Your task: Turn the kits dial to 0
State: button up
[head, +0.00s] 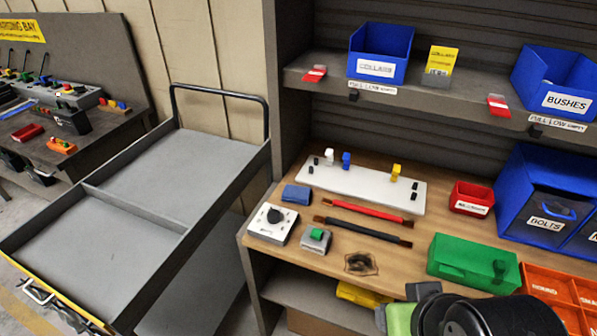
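A white box with a round black dial (274,216) sits at the left front of the wooden bench. Small marks surround the knob, but they are too small to read, so I cannot tell its setting. No "kits" label is readable on it. Part of my arm, black with a green section, shows at the bottom right, in front of the bench and apart from the dial. My gripper's fingers do not show.
A grey box with a green switch (317,240) sits right of the dial box, a blue block (296,194) behind it. Red and black bars (366,214) lie to the right, with a green case (473,262) beyond. A grey cart (150,180) stands left of the bench.

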aim_at(274, 215)
jog(key=i+j+u, duration=0.1)
jog(key=j+u, duration=0.2)
jog(key=i+j+u, duration=0.2)
jog(key=j+u, duration=0.15)
jog(key=j, duration=0.15)
jog(key=i+j+u, duration=0.3)
jog(key=k+j, duration=0.05)
jog(key=k, duration=0.05)
